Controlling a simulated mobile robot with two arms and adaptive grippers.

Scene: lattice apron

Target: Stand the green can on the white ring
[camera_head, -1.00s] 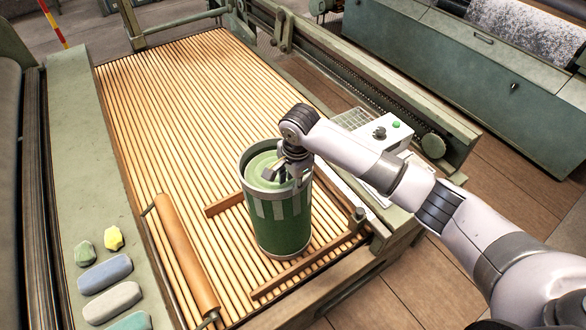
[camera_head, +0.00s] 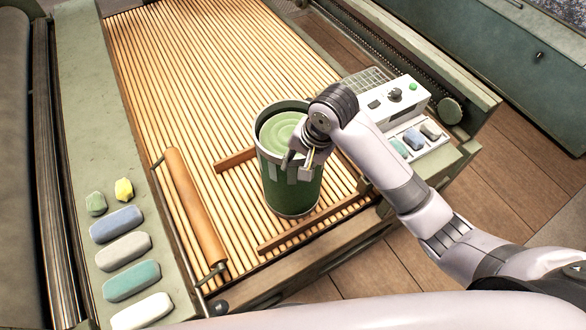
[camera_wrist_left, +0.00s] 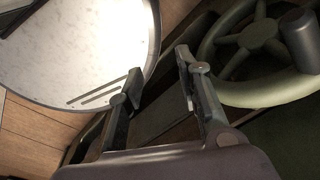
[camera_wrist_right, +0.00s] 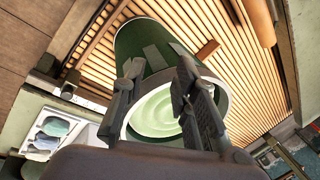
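The green can (camera_head: 290,190) stands upright on the slatted wooden bed, with pale green coiled material inside and grey patches below its rim. My right gripper (camera_head: 301,166) is at the can's upper right side, close to the rim. In the right wrist view its fingers (camera_wrist_right: 158,85) are apart, with the can (camera_wrist_right: 140,45) behind them; I cannot tell if they touch it. My left gripper (camera_wrist_left: 158,85) is open and empty, away from the can. I cannot make out the white ring in any view.
Brown bars (camera_head: 310,227) lie on the bed (camera_head: 215,60) near the can. An orange-brown roller (camera_head: 192,210) is left of it, and a white control box (camera_head: 397,100) right. Several blocks (camera_head: 120,225) lie on the left ledge. A white round surface (camera_wrist_left: 75,50) and green handwheel (camera_wrist_left: 265,40) are near my left gripper.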

